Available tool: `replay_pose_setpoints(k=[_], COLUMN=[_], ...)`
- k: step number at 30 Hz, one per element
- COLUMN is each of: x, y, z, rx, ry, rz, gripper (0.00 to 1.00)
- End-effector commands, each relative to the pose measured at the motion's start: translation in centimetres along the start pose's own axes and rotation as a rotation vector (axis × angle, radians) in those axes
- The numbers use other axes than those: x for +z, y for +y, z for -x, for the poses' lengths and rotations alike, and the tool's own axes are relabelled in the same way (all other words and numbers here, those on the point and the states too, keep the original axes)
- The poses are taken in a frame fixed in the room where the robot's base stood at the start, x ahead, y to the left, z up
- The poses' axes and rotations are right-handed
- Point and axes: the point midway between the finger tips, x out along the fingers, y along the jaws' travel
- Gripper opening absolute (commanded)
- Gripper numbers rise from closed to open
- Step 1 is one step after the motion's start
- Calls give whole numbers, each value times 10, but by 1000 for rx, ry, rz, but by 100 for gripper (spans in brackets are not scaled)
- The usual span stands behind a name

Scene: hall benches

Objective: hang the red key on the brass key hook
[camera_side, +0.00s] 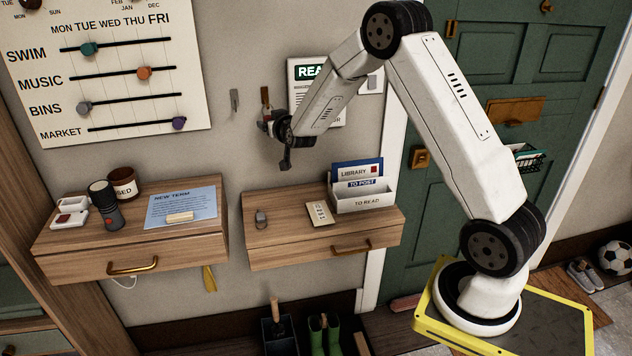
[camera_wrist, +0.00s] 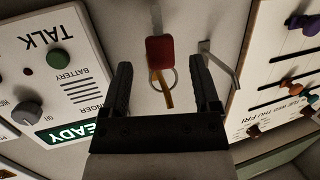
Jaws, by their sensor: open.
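The red key (camera_wrist: 160,50) is in the middle of the wrist view, its red head joined to a thin metal ring. The ring overlaps the brass key hook (camera_wrist: 168,98), a narrow brass-coloured bar, and looks to be around it; whether the hook bears the key I cannot tell. My gripper (camera_wrist: 159,66) is open, one finger on each side of the key, with gaps to both.
A grey hook (camera_side: 234,102) is on the wall left of the brass one and also shows in the wrist view (camera_wrist: 222,62). A white intercom panel (camera_wrist: 55,70) is close by. Below are two wooden shelves (camera_side: 290,246), with a letter rack (camera_side: 362,196).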

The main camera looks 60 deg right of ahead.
Motion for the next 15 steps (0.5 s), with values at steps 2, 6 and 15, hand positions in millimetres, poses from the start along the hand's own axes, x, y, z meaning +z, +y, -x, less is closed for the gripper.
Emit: replay_pose_setpoints(k=[2, 6, 15], x=[-1, -1, -1], y=[0, 0, 0], z=[5, 16, 48], rx=[0, 0, -1], ry=[1, 0, 1], rz=[0, 0, 0], gripper=[79, 79, 79])
